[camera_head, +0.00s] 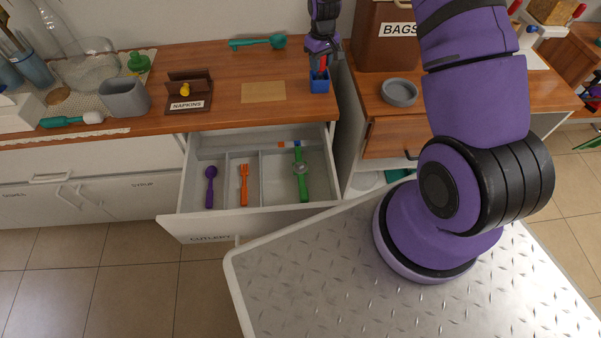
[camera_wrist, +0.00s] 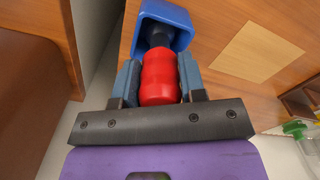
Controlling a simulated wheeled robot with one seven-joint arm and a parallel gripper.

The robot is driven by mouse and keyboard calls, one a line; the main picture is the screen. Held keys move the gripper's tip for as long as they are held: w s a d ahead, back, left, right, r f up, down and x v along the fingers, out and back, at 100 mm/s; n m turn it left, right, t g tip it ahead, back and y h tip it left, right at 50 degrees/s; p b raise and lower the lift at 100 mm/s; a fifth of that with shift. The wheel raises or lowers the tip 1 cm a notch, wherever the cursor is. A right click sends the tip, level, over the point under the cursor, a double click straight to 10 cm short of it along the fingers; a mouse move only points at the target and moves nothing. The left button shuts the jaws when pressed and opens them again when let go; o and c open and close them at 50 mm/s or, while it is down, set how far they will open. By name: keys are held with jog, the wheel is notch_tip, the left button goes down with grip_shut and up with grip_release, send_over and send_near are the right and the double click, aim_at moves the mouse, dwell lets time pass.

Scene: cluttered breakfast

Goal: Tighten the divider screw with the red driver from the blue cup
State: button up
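The red driver (camera_wrist: 159,80) stands handle-up in the blue cup (camera_wrist: 178,14), its dark lower part inside the cup. In the head view the red driver (camera_head: 320,72) and blue cup (camera_head: 319,86) are at the counter's front right edge. My gripper (camera_wrist: 160,80) is above the cup, its two fingers against both sides of the red handle. In the head view my gripper (camera_head: 320,60) points down at the cup. The open cutlery drawer (camera_head: 218,222) has grey dividers (camera_head: 259,180). I cannot make out the screw clearly.
A purple spoon (camera_head: 210,186), an orange fork (camera_head: 244,184) and a green utensil (camera_head: 302,182) lie in the drawer. A napkin holder (camera_head: 188,92), grey cup (camera_head: 124,98) and wooden board (camera_head: 264,92) are on the counter. A brown bags bin (camera_head: 385,50) stands right of the blue cup.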

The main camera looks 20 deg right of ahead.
jog(key=shift+r, duration=2.5)
jog(key=shift+r, duration=0.1)
